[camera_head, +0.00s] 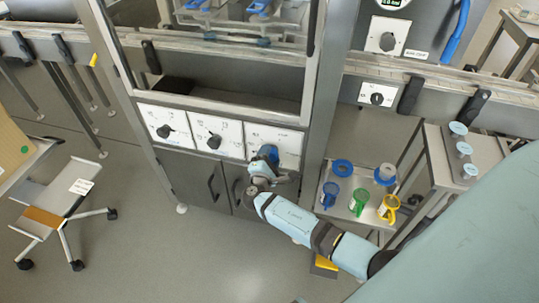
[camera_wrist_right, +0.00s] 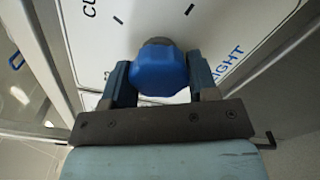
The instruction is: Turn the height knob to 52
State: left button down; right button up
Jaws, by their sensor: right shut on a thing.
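The height knob is a blue faceted knob (camera_wrist_right: 160,70) on a white dial plate lettered with "...IGHT" in the right wrist view. In the head view its plate (camera_head: 288,137) is the rightmost of three plates on the machine front. My right gripper (camera_wrist_right: 160,82) has one finger on each side of the knob and is shut on it. In the head view the right gripper (camera_head: 264,160) reaches up to that plate and covers part of it. The dial's numbers and the pointer setting cannot be read. My left gripper is not in view.
Two plates with black knobs (camera_head: 165,131) (camera_head: 214,141) sit left of it. A metal post stands to the right. A cart (camera_head: 365,213) with blue, green and yellow cups is at right. A chair (camera_head: 60,200) stands at left on open floor.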

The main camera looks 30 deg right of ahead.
jog(key=shift+d, duration=0.1)
jog(key=o, duration=0.9)
